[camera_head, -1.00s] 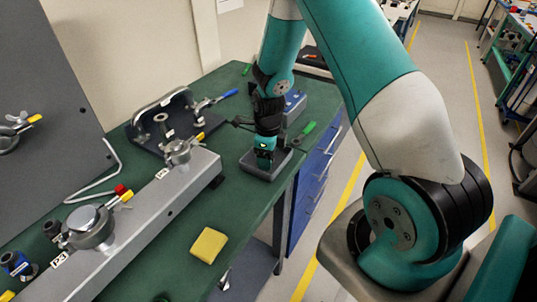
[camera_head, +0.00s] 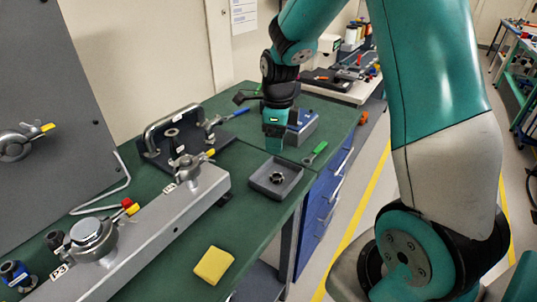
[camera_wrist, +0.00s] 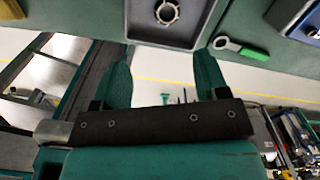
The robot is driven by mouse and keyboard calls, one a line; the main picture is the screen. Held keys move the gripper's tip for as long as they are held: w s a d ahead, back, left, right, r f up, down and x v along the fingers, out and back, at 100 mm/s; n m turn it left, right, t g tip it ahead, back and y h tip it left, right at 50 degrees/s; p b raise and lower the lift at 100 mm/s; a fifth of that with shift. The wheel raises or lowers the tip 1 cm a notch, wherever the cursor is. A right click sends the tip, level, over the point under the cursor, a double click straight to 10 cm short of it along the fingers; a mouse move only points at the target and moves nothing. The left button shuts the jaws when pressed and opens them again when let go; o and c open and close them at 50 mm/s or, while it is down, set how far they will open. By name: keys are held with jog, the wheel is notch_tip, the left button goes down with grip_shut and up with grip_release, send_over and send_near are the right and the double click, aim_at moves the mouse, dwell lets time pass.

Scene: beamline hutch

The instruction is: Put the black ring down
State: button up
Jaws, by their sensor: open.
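The black ring (camera_head: 277,178) lies in the square grey tray (camera_head: 262,188) on the green bench top, near the bench's right edge. It is small and its outline has short knobs.
A green-handled tool (camera_head: 314,153) and a blue-grey box (camera_head: 303,125) are close to the tray. A yellow sponge (camera_head: 213,265) lies nearer. A long grey rail (camera_head: 150,235) with clamps runs along the left. Bare bench lies between the rail and tray.

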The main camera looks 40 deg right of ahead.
jog(key=s+a+r+n+y, duration=0.1)
jog(key=s+a+r+n, duration=0.3)
jog(key=a+n, duration=0.35)
jog(key=s+a+r+n+y, duration=0.1)
jog(key=s+a+r+n, duration=0.4)
jog(key=n, duration=0.4)
jog(key=s+a+r+n+y, duration=0.2)
jog(key=s+a+n, duration=0.7)
jog(key=n, duration=0.9)
jog(key=shift+s+r, duration=0.5)
jog(key=shift+s, duration=1.3)
